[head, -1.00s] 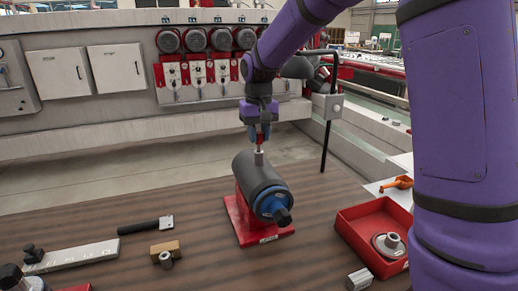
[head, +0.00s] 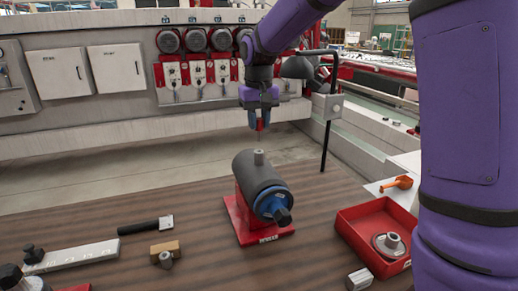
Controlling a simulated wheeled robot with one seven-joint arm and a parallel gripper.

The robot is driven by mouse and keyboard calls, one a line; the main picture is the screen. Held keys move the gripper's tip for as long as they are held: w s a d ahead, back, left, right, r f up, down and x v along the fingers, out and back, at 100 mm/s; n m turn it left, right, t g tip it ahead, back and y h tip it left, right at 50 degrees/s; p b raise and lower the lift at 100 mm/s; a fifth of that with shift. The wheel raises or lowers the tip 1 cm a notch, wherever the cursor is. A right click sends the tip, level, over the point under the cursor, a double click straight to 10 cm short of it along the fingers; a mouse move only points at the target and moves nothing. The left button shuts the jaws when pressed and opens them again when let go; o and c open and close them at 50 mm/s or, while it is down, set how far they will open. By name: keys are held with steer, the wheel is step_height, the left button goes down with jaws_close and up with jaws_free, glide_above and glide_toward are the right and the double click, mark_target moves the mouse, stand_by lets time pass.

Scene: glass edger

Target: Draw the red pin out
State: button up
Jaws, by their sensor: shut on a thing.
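The red pin (head: 260,125) shows as a small red piece between the fingertips of my gripper (head: 260,121). My gripper is shut on it and points down. The pin hangs above the dark grey cylinder (head: 256,178), with a clear gap between them. The cylinder lies on a red stand (head: 244,222) and has a blue ring and a dark knob at its front end. A short grey collar (head: 259,157) stands upright on top of it, below my gripper. The pin's upper part is hidden by the fingers.
A red tray (head: 352,232) with a flanged metal part (head: 388,243) is at the right. At the left are a black-handled tool (head: 146,226), a wooden block (head: 165,249) and a long metal bar (head: 70,256). The striped table is clear around the stand.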

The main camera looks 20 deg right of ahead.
stand_by(0.3)
steer(key=shift+r, duration=2.05)
